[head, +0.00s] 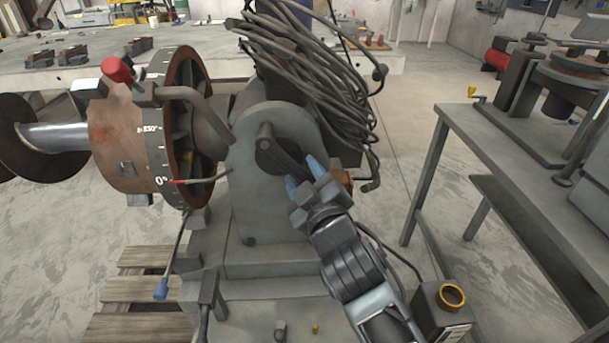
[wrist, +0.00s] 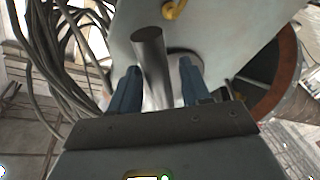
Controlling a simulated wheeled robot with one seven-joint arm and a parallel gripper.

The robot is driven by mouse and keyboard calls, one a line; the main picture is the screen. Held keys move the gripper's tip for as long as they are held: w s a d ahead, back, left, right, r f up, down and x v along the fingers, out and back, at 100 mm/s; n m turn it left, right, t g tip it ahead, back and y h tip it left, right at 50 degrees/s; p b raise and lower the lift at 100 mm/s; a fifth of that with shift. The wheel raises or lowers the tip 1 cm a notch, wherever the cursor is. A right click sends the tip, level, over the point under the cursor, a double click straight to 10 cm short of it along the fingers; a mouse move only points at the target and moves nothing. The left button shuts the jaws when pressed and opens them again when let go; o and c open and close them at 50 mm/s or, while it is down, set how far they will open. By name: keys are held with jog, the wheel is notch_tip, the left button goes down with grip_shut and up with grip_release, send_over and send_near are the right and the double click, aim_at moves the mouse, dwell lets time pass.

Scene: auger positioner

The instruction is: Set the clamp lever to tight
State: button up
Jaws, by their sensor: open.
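The dark grey lever (head: 283,158), which I take for the clamp lever, is on the rounded grey housing (head: 255,190) in the middle of the head view. It slants down to the right from its round pivot. My gripper (head: 303,176) is at its lower right end, with blue fingers spread. In the wrist view, a grey metal bar with a round end (wrist: 151,65) stands between the two open fingers of my gripper (wrist: 158,78). Whether either finger touches it is unclear. No tight or loose marking is readable.
A bundle of dark cables (head: 315,75) hangs just above my gripper. A rusty drum with a degree scale (head: 130,145) and a red-knobbed handle (head: 118,70) is at left. A blue-tipped rod (head: 162,288) hangs below it. A grey bench (head: 480,160) stands at right.

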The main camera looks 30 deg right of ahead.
jog(key=shift+c, duration=0.4)
grip_shut()
jog(key=shift+f, duration=0.1)
